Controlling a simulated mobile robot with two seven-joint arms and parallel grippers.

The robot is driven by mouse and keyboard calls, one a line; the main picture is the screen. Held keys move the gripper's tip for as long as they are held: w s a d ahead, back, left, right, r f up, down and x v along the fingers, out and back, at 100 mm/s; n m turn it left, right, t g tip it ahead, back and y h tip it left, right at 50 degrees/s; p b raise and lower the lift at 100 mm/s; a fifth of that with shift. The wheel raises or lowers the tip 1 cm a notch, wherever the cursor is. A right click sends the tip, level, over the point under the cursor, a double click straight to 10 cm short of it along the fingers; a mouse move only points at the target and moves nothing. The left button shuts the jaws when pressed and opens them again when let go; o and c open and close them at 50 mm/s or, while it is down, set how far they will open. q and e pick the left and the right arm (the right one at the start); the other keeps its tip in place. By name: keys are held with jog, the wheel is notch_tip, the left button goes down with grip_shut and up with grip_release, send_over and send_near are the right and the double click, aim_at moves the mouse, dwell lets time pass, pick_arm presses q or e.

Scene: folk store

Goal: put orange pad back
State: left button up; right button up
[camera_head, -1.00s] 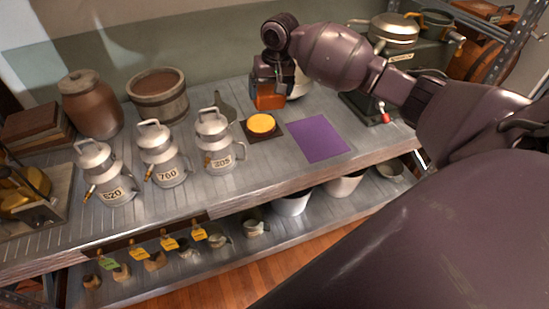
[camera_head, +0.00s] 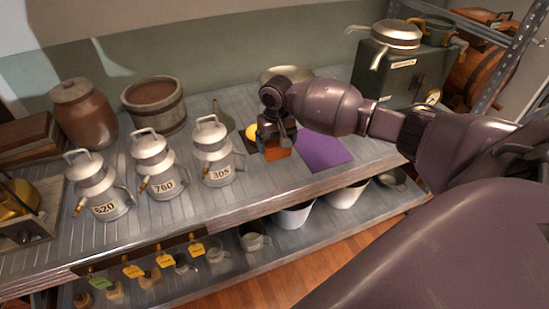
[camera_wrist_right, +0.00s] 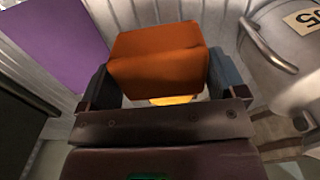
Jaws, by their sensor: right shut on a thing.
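The orange pad (camera_head: 279,150), a block with a rounded edge, is held in my right gripper (camera_head: 274,136) above the metal table. The right wrist view shows the pad (camera_wrist_right: 160,60) between the two fingers, which are shut on it. A yellow disc (camera_head: 251,131) on a dark square shows partly behind the gripper; the disc (camera_wrist_right: 172,100) also shows below the pad in the wrist view. A flat purple mat (camera_head: 325,152) lies just right of the gripper. Whether the pad touches anything below cannot be told. My left gripper is not in view.
A pale pan (camera_head: 287,74) lies behind. A dark green box (camera_head: 405,80) stands at the back right.

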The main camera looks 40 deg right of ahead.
aim_at(276, 141)
jog(key=shift+f, duration=0.4)
notch_tip(276, 141, down, 5)
jog(key=shift+r+b, duration=0.1)
jog(key=shift+b, duration=0.65)
jog(key=shift+f, duration=0.4)
jog(key=shift+r, duration=0.1)
jog(key=o, duration=0.5)
jog(key=shift+o, duration=0.2)
jog(key=shift+r, duration=0.55)
notch_tip(276, 141, up, 10)
jog(key=p, duration=0.3)
jog(key=shift+f, duration=0.1)
jog(key=shift+r, duration=0.6)
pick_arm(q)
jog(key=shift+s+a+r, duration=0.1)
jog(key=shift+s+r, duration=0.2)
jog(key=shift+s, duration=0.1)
